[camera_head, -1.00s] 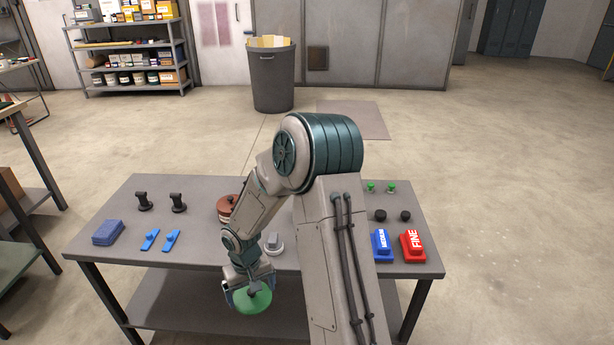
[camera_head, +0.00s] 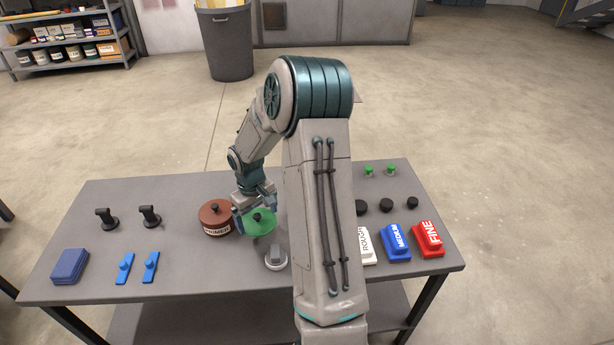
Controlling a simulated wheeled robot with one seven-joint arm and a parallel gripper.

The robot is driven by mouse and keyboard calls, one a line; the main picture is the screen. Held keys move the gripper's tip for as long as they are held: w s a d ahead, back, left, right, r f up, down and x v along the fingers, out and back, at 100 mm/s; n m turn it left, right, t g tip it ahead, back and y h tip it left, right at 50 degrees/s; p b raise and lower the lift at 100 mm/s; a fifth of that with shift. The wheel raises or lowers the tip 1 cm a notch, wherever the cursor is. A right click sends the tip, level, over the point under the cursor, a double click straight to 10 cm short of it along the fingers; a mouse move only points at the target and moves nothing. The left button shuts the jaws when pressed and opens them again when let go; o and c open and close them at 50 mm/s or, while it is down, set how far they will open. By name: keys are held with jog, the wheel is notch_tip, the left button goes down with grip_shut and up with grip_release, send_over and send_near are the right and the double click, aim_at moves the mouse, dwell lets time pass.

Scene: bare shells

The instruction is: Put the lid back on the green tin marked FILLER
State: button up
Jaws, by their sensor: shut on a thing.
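The round green lid (camera_head: 262,229) with its black knob is in my gripper (camera_head: 256,211), beside the brown tin marked PRIMER (camera_head: 215,222). My gripper is shut on the lid from above, its fingers around the knob area. The lid looks roughly level. The green tin marked FILLER cannot be made out apart from the lid; if it stands beneath, it is hidden, and I cannot tell whether the lid touches anything.
A grey round-based object (camera_head: 275,258) sits just in front of the lid. Left are black-handled tools (camera_head: 106,218), blue clips (camera_head: 125,268) and a blue stack (camera_head: 70,266). Right are white, blue (camera_head: 397,243) and red (camera_head: 428,238) blocks, black knobs and green-topped pieces. My arm hides the middle.

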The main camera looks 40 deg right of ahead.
jog(key=s+d+r+n, duration=0.1)
jog(key=s+d+r, duration=0.15)
jog(key=d, duration=0.55)
jog(key=s+d+r+n, duration=0.1)
jog(key=d+r, duration=0.3)
jog(key=d, duration=0.4)
jog(key=shift+w+f+b, duration=0.15)
jog(key=shift+f+b, duration=1.7)
jog(key=shift+f, duration=1.5)
jog(key=shift+r+p, duration=0.1)
jog(key=shift+p, duration=0.2)
jog(key=shift+f, duration=0.2)
jog(key=o, duration=0.6)
jog(key=shift+o, duration=0.2)
notch_tip(320, 180, up, 7)
jog(key=p, duration=0.5)
